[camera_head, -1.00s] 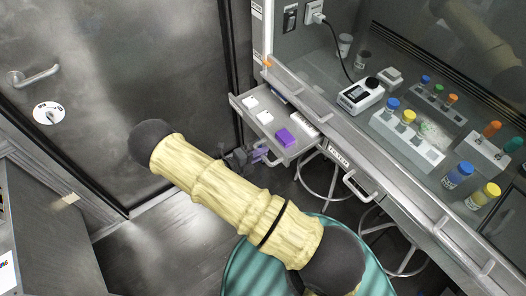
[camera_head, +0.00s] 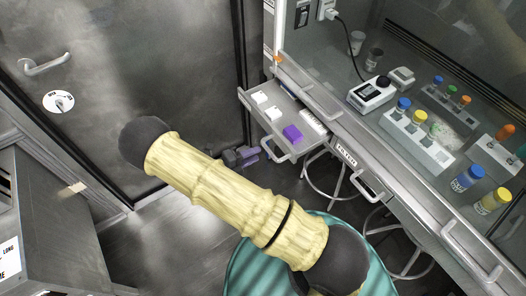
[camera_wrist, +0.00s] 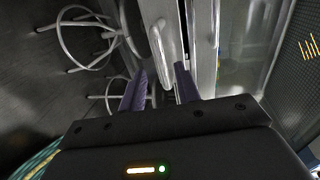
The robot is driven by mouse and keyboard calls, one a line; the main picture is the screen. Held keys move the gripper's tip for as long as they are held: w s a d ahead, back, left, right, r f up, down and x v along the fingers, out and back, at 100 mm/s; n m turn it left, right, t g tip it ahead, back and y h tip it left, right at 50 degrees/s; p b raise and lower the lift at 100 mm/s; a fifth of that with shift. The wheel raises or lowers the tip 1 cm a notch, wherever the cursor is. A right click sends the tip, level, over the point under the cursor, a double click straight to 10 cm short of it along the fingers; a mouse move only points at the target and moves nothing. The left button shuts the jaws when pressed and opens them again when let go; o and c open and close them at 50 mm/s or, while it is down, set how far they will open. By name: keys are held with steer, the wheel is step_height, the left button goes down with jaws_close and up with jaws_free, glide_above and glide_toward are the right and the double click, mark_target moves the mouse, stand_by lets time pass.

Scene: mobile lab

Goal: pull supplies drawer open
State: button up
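The supplies drawer (camera_head: 266,133) stands pulled out from under the bench in the head view, with white boxes (camera_head: 274,115) and a purple box (camera_head: 292,133) inside. Its handle (camera_head: 272,153) is on the front face. My gripper (camera_head: 250,155) is just left of and below that front, seemingly a little apart from the handle. In the wrist view, my gripper's two purple fingers (camera_wrist: 160,90) are spread with a gap and nothing held between them. A pale bar handle (camera_wrist: 164,35) lies beyond the fingertips; I cannot tell which drawer it belongs to.
A closed drawer labelled FILTER (camera_head: 346,156) is to the right. Stools (camera_head: 325,180) stand under the bench. The bench holds a meter (camera_head: 371,94) and a bottle rack (camera_head: 415,140). A grey door (camera_head: 130,75) is at left. Floor between is clear.

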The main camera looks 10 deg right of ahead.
steer(key=b+v, duration=0.1)
steer(key=v, duration=1)
steer(key=s+d+r+n+g+y+p, duration=0.1)
steer(key=s+d+r+n+y+p, duration=0.1)
steer(key=d+r+n+y, duration=0.3)
steer(key=s+d+r+n+g+y+p, duration=0.1)
steer(key=s+d+r+n+y+p, duration=0.2)
steer(key=r+n, duration=0.9)
steer(key=s+d+r+n+y+p, duration=0.3)
steer(key=d+r+n+y, duration=0.3)
steer(key=n, duration=0.9)
step_height(320, 180, up, 3)
steer(key=d, duration=0.2)
steer(key=shift+d+g+y, duration=0.3)
steer(key=shift+d+g, duration=0.1)
steer(key=shift+w+r, duration=0.1)
steer(key=shift+r, duration=0.05)
